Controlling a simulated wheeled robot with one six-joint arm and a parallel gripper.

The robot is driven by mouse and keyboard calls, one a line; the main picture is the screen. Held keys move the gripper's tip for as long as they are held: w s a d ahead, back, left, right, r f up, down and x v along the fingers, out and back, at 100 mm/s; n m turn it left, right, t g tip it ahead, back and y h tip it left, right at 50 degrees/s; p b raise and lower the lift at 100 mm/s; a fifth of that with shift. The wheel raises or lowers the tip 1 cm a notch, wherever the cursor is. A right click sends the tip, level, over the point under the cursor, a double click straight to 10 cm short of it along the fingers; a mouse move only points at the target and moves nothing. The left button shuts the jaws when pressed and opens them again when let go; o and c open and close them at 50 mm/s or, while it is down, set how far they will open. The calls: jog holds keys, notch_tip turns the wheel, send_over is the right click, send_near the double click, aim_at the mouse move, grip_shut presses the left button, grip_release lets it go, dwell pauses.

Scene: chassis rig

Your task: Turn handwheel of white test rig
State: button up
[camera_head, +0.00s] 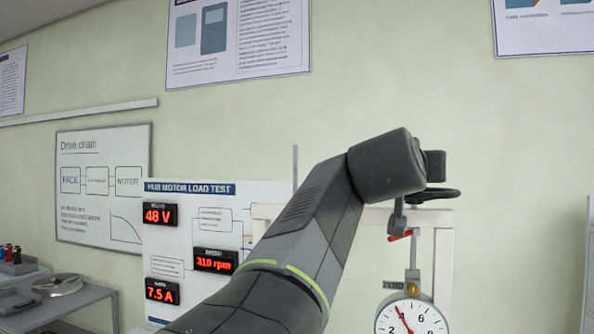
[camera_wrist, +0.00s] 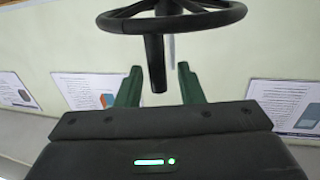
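The black handwheel (camera_head: 440,193) sits at the top of the white test rig's frame (camera_head: 443,265), partly hidden behind my wrist in the head view. In the wrist view the handwheel's rim (camera_wrist: 215,20) crosses the top of the picture. A dark grip (camera_wrist: 156,65) extends from the wheel toward my gripper (camera_wrist: 158,72). The two green fingers are apart, with the grip between them in the picture and visible gaps on both sides. I see no contact. In the head view my arm hides the fingers.
A dial gauge (camera_head: 410,318) hangs below a red-marked fitting (camera_head: 400,237) on the rig. A load-test panel (camera_head: 200,215) with red displays stands left of my arm. A grey bench (camera_head: 85,300) is at the far left.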

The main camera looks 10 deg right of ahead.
jog(key=b+v, duration=0.3)
jog(key=v, duration=0.9)
jog(key=shift+s+a, duration=0.2)
jog(key=shift+s, duration=0.05)
jog(key=shift+d, duration=0.1)
jog(key=p+x, duration=0.4)
jog(key=x, duration=1)
jog(key=shift+r, duration=0.1)
jog(key=shift+p, duration=0.35)
jog(key=shift+s+d, duration=0.1)
jog(key=shift+s, duration=0.2)
jog(key=shift+w, duration=0.1)
